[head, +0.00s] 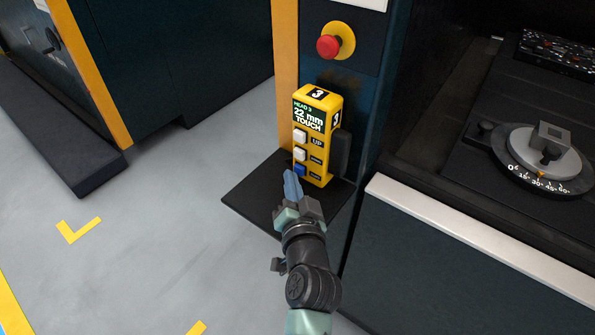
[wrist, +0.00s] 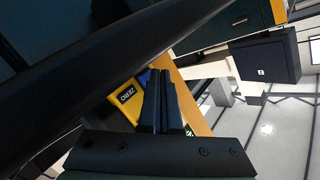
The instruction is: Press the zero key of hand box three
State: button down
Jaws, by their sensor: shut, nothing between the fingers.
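Hand box three (head: 327,103) is a yellow upright box marked 3. Its screen (head: 309,114) reads HEAD 3, 22 mm, TOUCH. Below the screen are a white UP key (head: 300,135), a second white key (head: 299,154) and a blue key (head: 300,169) at the bottom. The wrist view shows the ZERO label (wrist: 126,95) beside a sliver of the blue key (wrist: 144,77). My gripper (head: 290,174) is shut and empty, its fingertips at the blue key's front and partly over it in the wrist view (wrist: 163,74). I cannot tell whether they touch it.
The box stands on a dark shelf plate (head: 253,189) against the machine column. A red stop button (head: 328,46) sits above it. A machine with a round angle dial (head: 540,160) is at right, with a pale front ledge (head: 470,235). Grey floor (head: 170,230) is open at left.

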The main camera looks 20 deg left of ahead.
aim_at(269, 219)
jog(key=shift+w+d, duration=0.15)
jog(key=shift+w, duration=0.2)
dwell(0.4)
jog(key=shift+s+a+p, duration=0.2)
jog(key=shift+s, duration=0.3)
jog(key=shift+s+a+p, duration=0.15)
jog(key=shift+s, duration=0.3)
jog(key=s+p, duration=0.1)
jog(key=s+a+p, duration=0.1)
jog(key=s, duration=0.1)
jog(key=shift+s+a+r, duration=0.1)
jog(key=shift+s+a, duration=0.05)
jog(key=shift+s, duration=0.05)
jog(key=shift+s+a+p, duration=0.2)
jog(key=shift+s+p, duration=0.2)
jog(key=shift+s, duration=0.2)
jog(key=shift+s+a+p, duration=0.2)
jog(key=shift+s+p, duration=0.2)
jog(key=shift+s, duration=0.15)
jog(key=shift+w, duration=0.1)
